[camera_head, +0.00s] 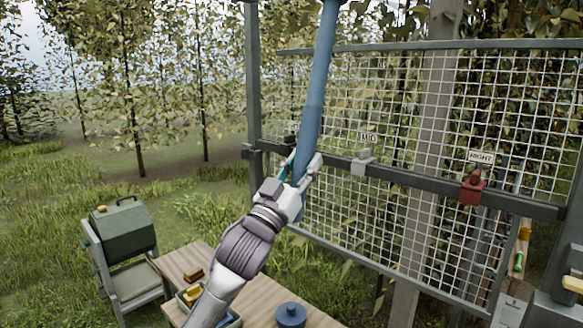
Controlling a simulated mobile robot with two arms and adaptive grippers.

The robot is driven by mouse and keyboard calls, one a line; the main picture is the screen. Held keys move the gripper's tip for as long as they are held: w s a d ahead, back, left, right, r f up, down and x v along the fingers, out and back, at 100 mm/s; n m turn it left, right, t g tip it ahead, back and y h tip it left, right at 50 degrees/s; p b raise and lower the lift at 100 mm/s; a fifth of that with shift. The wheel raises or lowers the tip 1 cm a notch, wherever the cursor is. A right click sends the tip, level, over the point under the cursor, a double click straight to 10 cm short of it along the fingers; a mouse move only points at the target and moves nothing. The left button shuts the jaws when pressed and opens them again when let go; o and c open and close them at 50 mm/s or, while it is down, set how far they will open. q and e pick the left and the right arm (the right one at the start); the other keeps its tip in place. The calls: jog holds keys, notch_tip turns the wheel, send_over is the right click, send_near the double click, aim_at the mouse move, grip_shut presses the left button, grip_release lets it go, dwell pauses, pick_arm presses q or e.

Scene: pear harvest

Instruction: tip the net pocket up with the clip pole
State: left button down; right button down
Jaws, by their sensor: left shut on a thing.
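A long blue pole (318,80), which I take for the clip pole, stands nearly upright and leans slightly right toward its top. Its top end is cut off by the picture's upper edge, so no clip shows. My left gripper (305,168) is shut around the pole's lower part, in front of the mesh. The pole's short lower end shows below the jaws. A white net mesh (380,215) hangs in a dark frame behind. I cannot make out the net pocket. My right gripper is not in view.
A dark rail (420,182) crosses the mesh, with a grey clamp (362,162) near the "MID" label and a red clamp (472,188) under "RIGHT". A green box (123,228) sits on a chair. Grass lies open behind.

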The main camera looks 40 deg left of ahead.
aim_at(319, 89)
pick_arm(q)
jog(key=w+r+p, duration=0.4)
jog(key=r, duration=0.1)
jog(key=shift+w+d+r+p, duration=0.2)
jog(key=shift+w+r+p, duration=0.05)
jog(key=shift+p, duration=0.05)
dwell(0.9)
jog(key=shift+r+p, duration=0.35)
jog(key=shift+r, duration=0.05)
jog(key=shift+r+p, duration=3.55)
jog(key=shift+r, duration=0.65)
jog(key=shift+f, duration=0.15)
